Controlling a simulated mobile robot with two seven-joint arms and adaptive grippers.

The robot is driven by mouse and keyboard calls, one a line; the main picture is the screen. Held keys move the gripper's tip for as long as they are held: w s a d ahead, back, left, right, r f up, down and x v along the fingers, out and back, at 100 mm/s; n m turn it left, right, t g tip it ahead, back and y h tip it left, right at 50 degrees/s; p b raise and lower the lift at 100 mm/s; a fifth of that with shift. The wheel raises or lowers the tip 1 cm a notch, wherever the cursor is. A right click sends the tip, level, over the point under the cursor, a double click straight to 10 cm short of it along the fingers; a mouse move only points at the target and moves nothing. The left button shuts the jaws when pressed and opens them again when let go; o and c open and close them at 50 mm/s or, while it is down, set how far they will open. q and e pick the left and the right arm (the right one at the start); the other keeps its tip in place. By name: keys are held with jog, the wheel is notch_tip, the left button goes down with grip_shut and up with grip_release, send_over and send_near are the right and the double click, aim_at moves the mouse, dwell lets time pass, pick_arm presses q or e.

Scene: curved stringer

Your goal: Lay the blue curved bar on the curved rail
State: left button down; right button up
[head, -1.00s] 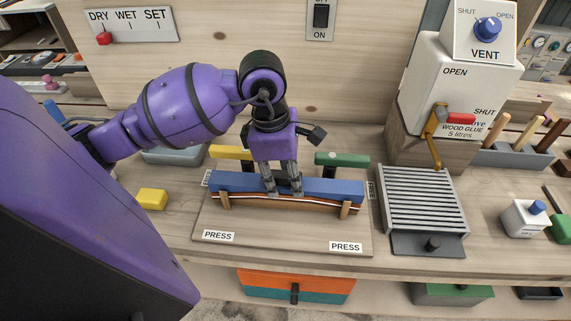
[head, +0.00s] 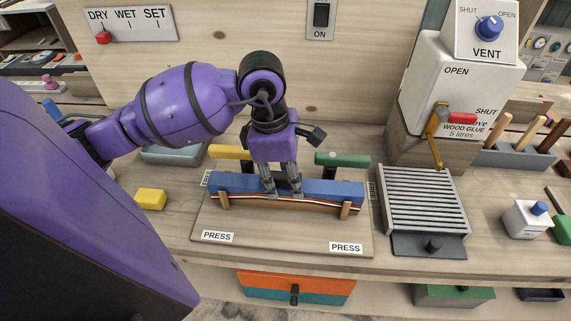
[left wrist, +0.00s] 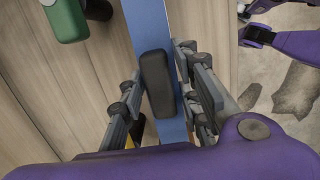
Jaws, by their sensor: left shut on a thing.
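The blue curved bar (head: 335,189) lies lengthwise over the striped, bowed curved rail (head: 320,208) on the wooden press board. From the head view the bar looks close on top of the rail; I cannot tell whether they touch all along. My left gripper (head: 283,193) points down at the bar's middle, shut on it. In the left wrist view, the bar (left wrist: 150,22) runs between the two fingers (left wrist: 160,100), with a dark block (left wrist: 157,70) on its top. The fingers hide the middle of the bar and part of the rail.
Two wooden posts (head: 346,211) stand at the rail's front. Behind the bar are a yellow handle (head: 230,152) and a green handle (head: 342,160). A yellow block (head: 151,199) lies left; a ridged grey plate (head: 422,200) lies right. The board's front is clear.

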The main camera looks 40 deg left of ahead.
pick_arm(q)
jog(key=shift+f, duration=0.1)
pick_arm(e)
jog(key=shift+f, duration=0.1)
pick_arm(q)
jog(key=c, duration=1.2)
grip_release()
jog(key=o, duration=0.6)
jog(key=shift+c, duration=0.2)
pick_arm(e)
jog(key=shift+s, duration=0.1)
pick_arm(q)
jog(key=shift+r+p, duration=1.3)
jog(key=shift+r, duration=1.7)
jog(key=shift+r+p, duration=0.4)
jog(key=shift+r, duration=0.65)
pick_arm(e)
jog(key=w+r+t, duration=0.1)
jog(key=w+r, duration=0.3)
jog(key=r, duration=0.1)
jog(key=shift+r, duration=0.2)
